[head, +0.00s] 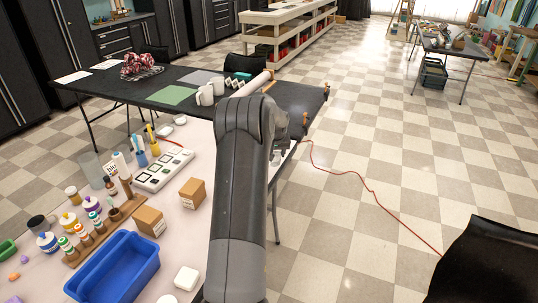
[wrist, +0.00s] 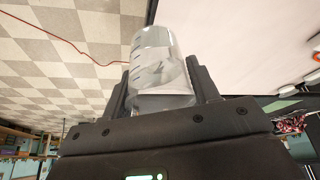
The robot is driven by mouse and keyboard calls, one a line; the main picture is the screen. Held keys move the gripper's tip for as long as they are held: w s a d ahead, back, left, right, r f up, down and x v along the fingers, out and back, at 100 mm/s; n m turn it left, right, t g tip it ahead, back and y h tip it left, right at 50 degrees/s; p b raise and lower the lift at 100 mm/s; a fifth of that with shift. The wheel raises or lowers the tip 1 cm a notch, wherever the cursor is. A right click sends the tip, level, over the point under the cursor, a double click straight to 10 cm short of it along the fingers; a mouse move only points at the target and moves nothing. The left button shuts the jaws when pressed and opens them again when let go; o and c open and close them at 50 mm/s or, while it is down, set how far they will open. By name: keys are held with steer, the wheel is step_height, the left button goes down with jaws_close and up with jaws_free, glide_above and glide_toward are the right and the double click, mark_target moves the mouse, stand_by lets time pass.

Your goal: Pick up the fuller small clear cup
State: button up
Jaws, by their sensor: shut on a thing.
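A small clear cup (wrist: 155,62) with dark graduation marks on its side stands between the two fingers of my gripper (wrist: 161,88) in the wrist view. The fingers are shut on it, one on each side. Something greyish shows inside the cup, but I cannot tell how full it is. In the head view my arm hides most of the gripper, and a small pale shape (head: 277,157) shows at the arm's right, by the table edge. No second small clear cup can be made out for comparison.
Checkered floor lies open at right, crossed by a red cord (head: 370,188).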

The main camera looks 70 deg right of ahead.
steer(key=shift+s+r, duration=0.45)
steer(key=shift+s, duration=0.25)
steer(key=shift+s, duration=0.1)
